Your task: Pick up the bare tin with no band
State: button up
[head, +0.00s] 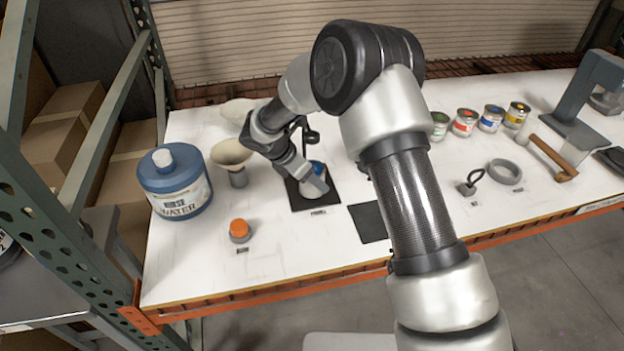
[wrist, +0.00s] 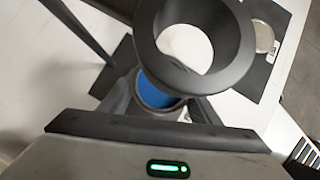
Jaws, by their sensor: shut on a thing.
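My gripper (head: 313,183) is low over a black mat (head: 299,203) at the middle left of the table and is shut on a tin. The tin shows a blue round top (wrist: 158,92) between my fingers in the wrist view, and a little of that blue shows in the head view (head: 319,167). Its side is mostly hidden by my fingers, so I cannot tell whether it has a band. Another round, pale metal thing (wrist: 263,37) sits on a dark mat at the right of the wrist view; my arm hides that spot in the head view.
A dark ring (wrist: 236,40) on a stand overhangs close to my gripper. Several banded tins (head: 465,123) and a hammer (head: 553,160) are right.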

jog(key=shift+r, duration=1.45)
jog(key=shift+s+d+f+b, duration=0.1)
jog(key=shift+s+d+b, duration=0.6)
jog(key=shift+s, duration=2.15)
jog(key=shift+s+d+r+b, duration=0.2)
jog(key=shift+s+d, duration=0.75)
jog(key=shift+s, duration=1.9)
jog(key=shift+s+d+f+b, duration=0.2)
jog(key=shift+s+d+b, duration=0.55)
jog(key=shift+s, duration=2.1)
